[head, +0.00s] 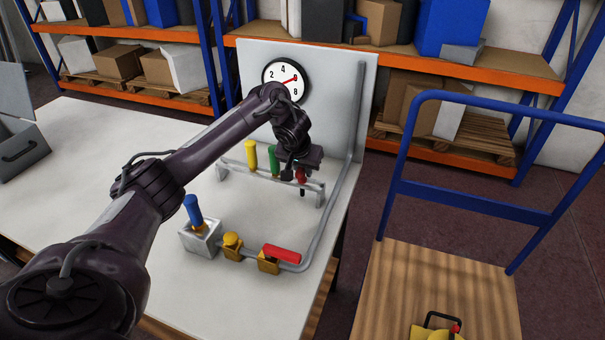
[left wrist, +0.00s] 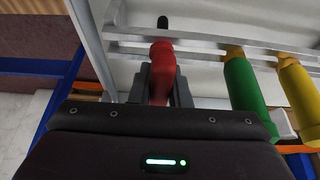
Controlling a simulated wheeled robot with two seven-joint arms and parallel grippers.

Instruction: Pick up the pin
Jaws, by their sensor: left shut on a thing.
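My left gripper (head: 300,170) is shut on the red pin (head: 301,179) at the right end of the grey rack (head: 232,174). In the left wrist view the red pin (left wrist: 162,62) sits between the fingers (left wrist: 162,85), and its black tip shows past the rack's rails. I cannot tell whether the pin is seated or slightly raised. A green pin (head: 273,160) and a yellow pin (head: 251,154) stand upright in the rack to its left. A blue-handled pin (head: 193,210) stands tilted in a metal block (head: 202,240). My right gripper is out of view.
A pipe (head: 326,222) with brass fittings and a red lever (head: 281,254) runs along the white table's (head: 90,150) right side. A panel with a round gauge (head: 284,80) stands behind. A blue-railed cart (head: 440,270) is at right. The table's left is mostly clear.

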